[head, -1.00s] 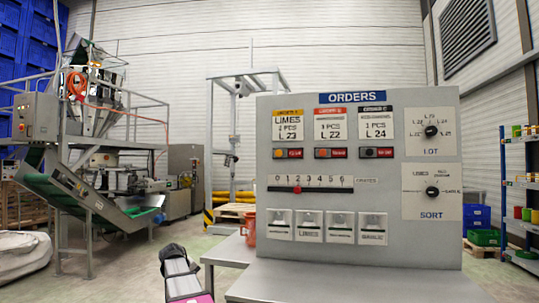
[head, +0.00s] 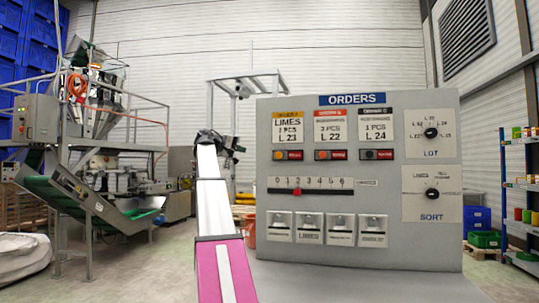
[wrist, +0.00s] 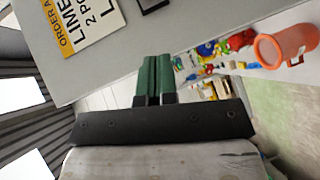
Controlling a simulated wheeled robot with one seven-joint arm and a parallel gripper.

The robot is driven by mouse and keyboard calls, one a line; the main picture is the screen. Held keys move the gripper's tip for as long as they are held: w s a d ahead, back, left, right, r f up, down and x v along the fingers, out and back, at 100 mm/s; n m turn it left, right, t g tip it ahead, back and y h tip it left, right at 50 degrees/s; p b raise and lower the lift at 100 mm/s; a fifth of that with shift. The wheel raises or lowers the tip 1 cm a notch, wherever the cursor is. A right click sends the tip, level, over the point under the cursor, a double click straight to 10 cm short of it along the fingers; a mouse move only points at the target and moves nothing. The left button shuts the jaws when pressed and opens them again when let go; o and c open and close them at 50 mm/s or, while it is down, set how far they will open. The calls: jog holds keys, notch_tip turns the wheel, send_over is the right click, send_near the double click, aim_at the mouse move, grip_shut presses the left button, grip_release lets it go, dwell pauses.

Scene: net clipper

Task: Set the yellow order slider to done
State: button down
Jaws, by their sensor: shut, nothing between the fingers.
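The yellow-topped order card (head: 287,127) reads LIMES, 2 PCS, L 23, at the upper left of the grey ORDERS panel (head: 400,250). The order slider (head: 289,155) sits just below it, with an orange knob (head: 279,155) at its left end and a red label to its right. In the wrist view the yellow card (wrist: 82,25) lies at the upper left, and part of a dark slider frame (wrist: 150,4) is cut off at the top edge. My gripper (wrist: 153,80) has its green fingers together, empty, beside the panel's left edge and apart from the slider.
Two more order cards with sliders (head: 331,154) (head: 377,154) stand to the right. Below are a numbered crates slider (head: 297,191) and several switches. LOT (head: 431,132) and SORT (head: 432,194) knobs are at the right.

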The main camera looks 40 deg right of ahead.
jog(key=shift+s+d+r, duration=0.15)
jog(key=shift+s+r, duration=0.15)
jog(key=shift+r, duration=0.45)
jog(key=shift+d, duration=0.1)
send_near(286, 152)
jog(key=shift+w+d+f, duration=0.85)
jog(key=shift+d+f, duration=0.2)
jog(key=shift+f, duration=0.1)
jog(key=s+d, duration=0.2)
jog(key=s, duration=0.1)
jog(key=s+d, duration=0.2)
jog(key=s, duration=0.1)
jog(key=shift+d, duration=0.35)
